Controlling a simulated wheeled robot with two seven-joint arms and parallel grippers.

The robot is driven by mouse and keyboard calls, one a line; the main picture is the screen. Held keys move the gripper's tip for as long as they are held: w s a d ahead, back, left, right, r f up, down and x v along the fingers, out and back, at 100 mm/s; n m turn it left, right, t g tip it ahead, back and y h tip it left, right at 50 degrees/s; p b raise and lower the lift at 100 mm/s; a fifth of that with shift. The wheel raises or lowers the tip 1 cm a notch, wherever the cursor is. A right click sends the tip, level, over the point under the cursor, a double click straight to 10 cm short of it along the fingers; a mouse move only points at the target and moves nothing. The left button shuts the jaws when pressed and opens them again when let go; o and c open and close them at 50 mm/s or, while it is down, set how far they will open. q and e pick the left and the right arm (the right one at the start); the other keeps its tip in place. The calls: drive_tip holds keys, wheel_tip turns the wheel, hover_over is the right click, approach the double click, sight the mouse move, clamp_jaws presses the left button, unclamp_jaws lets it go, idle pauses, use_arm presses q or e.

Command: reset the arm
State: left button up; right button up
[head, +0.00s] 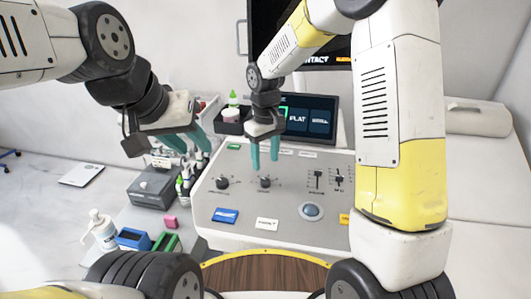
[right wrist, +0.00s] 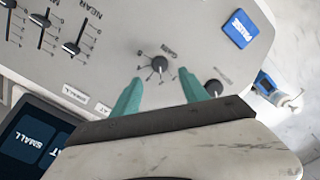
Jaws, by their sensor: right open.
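My right gripper (head: 264,165) hangs fingers down over the grey control console (head: 285,205). Its two teal fingers are apart with nothing between the tips. A black gain knob (head: 265,182) lies just beyond the fingertips. In the right wrist view, the knob (right wrist: 160,65) shows in line with the gap between the fingers (right wrist: 160,84). I cannot tell the exact height of the tips above it. My left gripper (head: 188,143) is up at the left, over the side of the console, with its teal fingers apart and empty.
A grey box (head: 153,187), bottles and a white pump bottle (head: 103,230) crowd the left side.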

drive_tip(key=shift+r, duration=0.1)
drive_tip(key=s+d+r+m+t+y, duration=0.1)
drive_tip(key=s+d+r+m, duration=0.1)
drive_tip(key=s+d+r, duration=0.3)
drive_tip(key=s+d+r+m+t, duration=0.1)
drive_tip(key=s+d+r+t, duration=0.15)
drive_tip(key=r, duration=0.45)
drive_tip(key=s+d+r+m+t, duration=0.1)
drive_tip(key=s+d+r+m, duration=0.1)
drive_tip(key=s, duration=0.4)
drive_tip(key=s+d+r+m+t+y, duration=0.1)
drive_tip(key=s+d+r+m, duration=0.1)
drive_tip(key=s+d+r, duration=0.2)
drive_tip(key=shift+s+d+t, duration=0.35)
drive_tip(key=shift+s, duration=1.05)
